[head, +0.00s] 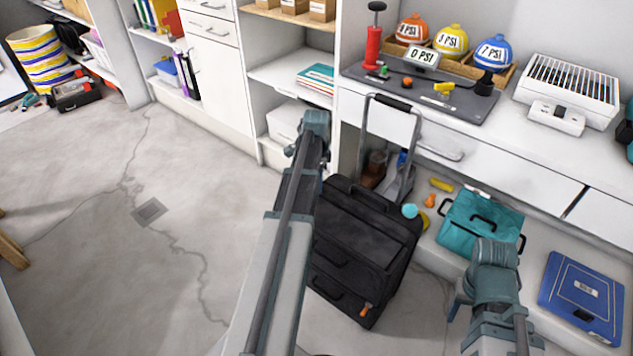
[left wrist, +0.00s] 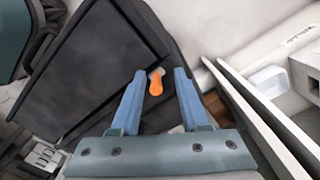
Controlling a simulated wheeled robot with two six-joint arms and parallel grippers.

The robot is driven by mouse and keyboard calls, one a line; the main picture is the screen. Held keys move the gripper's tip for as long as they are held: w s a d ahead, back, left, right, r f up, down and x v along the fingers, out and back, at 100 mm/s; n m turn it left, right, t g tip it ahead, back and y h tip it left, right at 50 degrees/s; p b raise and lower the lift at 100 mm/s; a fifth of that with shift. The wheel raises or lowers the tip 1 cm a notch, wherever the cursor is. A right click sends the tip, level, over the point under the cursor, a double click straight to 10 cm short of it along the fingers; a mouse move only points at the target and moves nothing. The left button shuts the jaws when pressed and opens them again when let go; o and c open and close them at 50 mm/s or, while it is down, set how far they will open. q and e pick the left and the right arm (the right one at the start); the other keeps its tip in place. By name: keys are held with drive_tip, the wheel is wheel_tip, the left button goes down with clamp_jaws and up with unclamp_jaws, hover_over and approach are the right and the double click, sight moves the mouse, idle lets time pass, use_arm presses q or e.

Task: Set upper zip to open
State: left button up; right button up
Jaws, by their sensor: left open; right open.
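A black suitcase (head: 350,240) with its pull-up handle raised stands on the floor in the head view. An orange zip pull (head: 365,310) hangs low on the right of its front. A round cyan piece (head: 409,210) shows at its upper right edge; I cannot tell whether it is a zip pull. In the left wrist view my left gripper (left wrist: 160,72) is open, with an orange pull (left wrist: 155,87) on black fabric between its fingers, not gripped. The head view does not show the left fingers clearly. My right gripper (head: 460,299) is open and empty, right of the suitcase.
A teal bag (head: 480,220) and a blue folder (head: 582,297) lie at the right, below the white counter (head: 450,150). Shelves with drawers (head: 220,75) stand behind. The floor left of the suitcase is clear, apart from a drain (head: 148,212).

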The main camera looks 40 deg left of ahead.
use_arm(q)
wheel_tip(320, 180, up, 14)
drive_tip(key=p, duration=1.3)
drive_tip(key=shift+p, duration=0.4)
drive_tip(key=shift+f, duration=0.15)
drive_tip(key=s+d+r+n+p, duration=0.1)
drive_tip(key=s+d+r+p, duration=0.4)
drive_tip(key=d, duration=0.8)
drive_tip(key=s+d+r+n+p, duration=0.1)
drive_tip(key=s+d+r+p, duration=0.4)
drive_tip(key=d+r+p, duration=0.6)
drive_tip(key=s+d+r+n+y+p, duration=0.1)
drive_tip(key=s+d+r+p, duration=0.4)
drive_tip(key=d, duration=1.1)
wheel_tip(320, 180, up, 3)
drive_tip(key=p, duration=0.3)
drive_tip(key=shift+s, duration=0.2)
